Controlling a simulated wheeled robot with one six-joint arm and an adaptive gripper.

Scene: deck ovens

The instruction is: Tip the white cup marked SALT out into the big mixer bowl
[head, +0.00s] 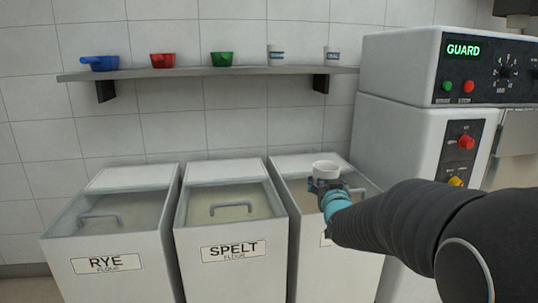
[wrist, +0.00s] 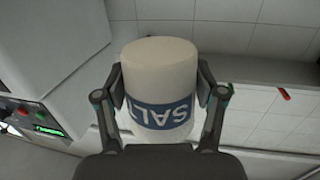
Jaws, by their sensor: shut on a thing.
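The white cup (head: 326,168) is held in my gripper (head: 327,184) in front of the flour bins in the head view. In the wrist view the cup (wrist: 158,65) sits between the two fingers of my gripper (wrist: 160,88), which press on its sides. Its blue band reads SALT, upside down in that tilted picture. In the head view the cup looks roughly upright with its round top facing up; its contents cannot be made out. The big mixer bowl is not visible in either view.
A white machine (head: 400,130) with a lit GUARD panel (head: 462,50) stands at the right. A wall shelf (head: 205,73) holds blue, red and green scoops and two white cups (head: 276,55). Bins marked RYE (head: 107,264) and SPELT (head: 233,250) stand below, with a third behind my arm.

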